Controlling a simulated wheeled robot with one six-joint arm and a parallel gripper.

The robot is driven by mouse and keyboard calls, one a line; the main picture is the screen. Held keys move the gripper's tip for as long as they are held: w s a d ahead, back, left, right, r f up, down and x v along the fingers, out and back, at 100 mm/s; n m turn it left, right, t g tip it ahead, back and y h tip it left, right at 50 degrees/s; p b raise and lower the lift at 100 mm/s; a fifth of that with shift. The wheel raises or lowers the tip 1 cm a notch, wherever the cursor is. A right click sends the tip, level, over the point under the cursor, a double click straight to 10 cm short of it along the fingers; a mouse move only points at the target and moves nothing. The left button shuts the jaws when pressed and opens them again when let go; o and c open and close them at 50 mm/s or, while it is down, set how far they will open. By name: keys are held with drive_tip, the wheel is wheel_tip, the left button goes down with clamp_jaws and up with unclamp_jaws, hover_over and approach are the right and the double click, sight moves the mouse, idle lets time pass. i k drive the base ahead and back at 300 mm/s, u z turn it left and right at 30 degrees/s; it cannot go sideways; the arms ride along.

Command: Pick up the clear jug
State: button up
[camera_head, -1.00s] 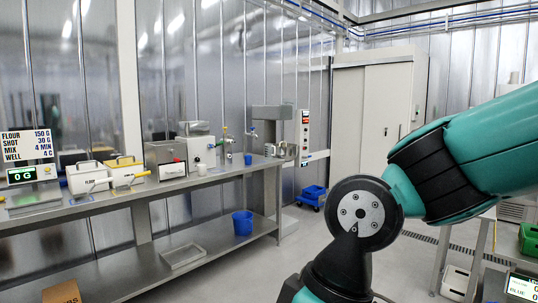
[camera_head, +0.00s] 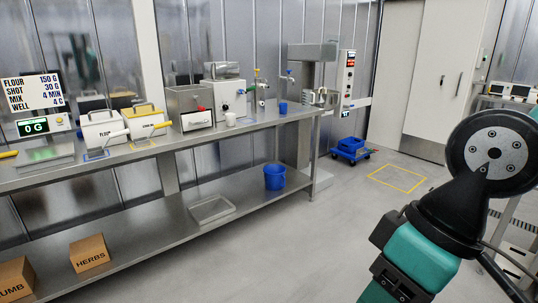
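I cannot make out a clear jug in this view. Part of my arm shows at the lower right, but the fingertips of my gripper are outside the picture. A steel workbench (camera_head: 230,133) runs along the left wall. On it stand a white flour bin (camera_head: 101,128), a yellow-trimmed bin (camera_head: 143,122), a steel box machine (camera_head: 190,108), a small white cup (camera_head: 230,119) and a small blue cup (camera_head: 283,108). A scale display (camera_head: 34,127) reads 0 G at the far left.
A stand mixer (camera_head: 312,75) stands at the bench's far end. A blue bucket (camera_head: 275,177) and a shallow tray (camera_head: 211,209) are on the lower shelf, with cardboard boxes (camera_head: 90,253) at left. A blue trolley (camera_head: 350,150) stands beyond. The middle floor is clear.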

sight(307, 93)
drive_tip(key=z, duration=0.5)
drive_tip(key=i, duration=2.6)
drive_tip(key=u, duration=0.2)
drive_tip(key=i, duration=2.3)
drive_tip(key=u, duration=0.75)
drive_tip(key=i, duration=0.35)
